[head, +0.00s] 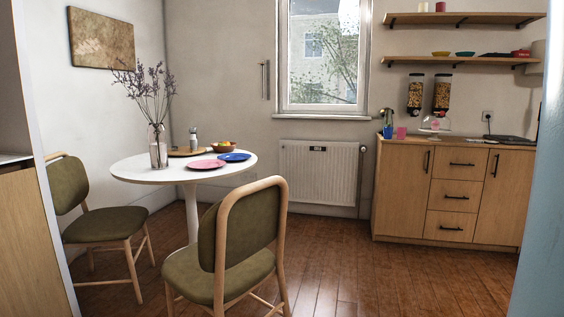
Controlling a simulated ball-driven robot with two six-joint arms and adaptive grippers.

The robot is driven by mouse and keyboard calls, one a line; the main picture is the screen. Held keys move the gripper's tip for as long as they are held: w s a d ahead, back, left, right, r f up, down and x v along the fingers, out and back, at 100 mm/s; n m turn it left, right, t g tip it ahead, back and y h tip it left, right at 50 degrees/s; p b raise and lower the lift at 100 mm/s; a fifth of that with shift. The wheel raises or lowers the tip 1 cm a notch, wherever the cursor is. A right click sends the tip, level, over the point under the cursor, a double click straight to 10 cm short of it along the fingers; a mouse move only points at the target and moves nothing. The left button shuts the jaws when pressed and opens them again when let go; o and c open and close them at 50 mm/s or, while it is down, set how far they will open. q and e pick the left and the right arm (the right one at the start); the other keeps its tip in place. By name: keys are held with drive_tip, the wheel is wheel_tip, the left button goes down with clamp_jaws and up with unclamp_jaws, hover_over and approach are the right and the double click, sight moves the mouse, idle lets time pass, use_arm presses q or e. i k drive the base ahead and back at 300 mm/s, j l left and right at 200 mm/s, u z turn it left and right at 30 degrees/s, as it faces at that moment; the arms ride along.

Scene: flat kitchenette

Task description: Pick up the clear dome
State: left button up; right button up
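The clear dome (441,124) stands on the wooden sideboard at the right, below the two wall dispensers. It is small and far off, and seems to sit over a stand with something pinkish under it. I cannot make out its knob or rim clearly. Neither of my grippers shows in the head view.
The sideboard (398,190) also holds a blue cup (387,132), a pink cup (401,133) and a kettle-like jug (387,116). A round white table (140,174) and two green chairs (220,250) fill the left and middle. Wooden floor (335,260) lies open before the sideboard.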

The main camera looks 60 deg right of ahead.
sight(436, 122)
drive_tip(key=z, duration=2.8)
drive_tip(key=u, duration=0.15)
drive_tip(key=i, duration=4.2)
drive_tip(key=j+u, duration=0.05)
drive_tip(key=j, duration=0.05)
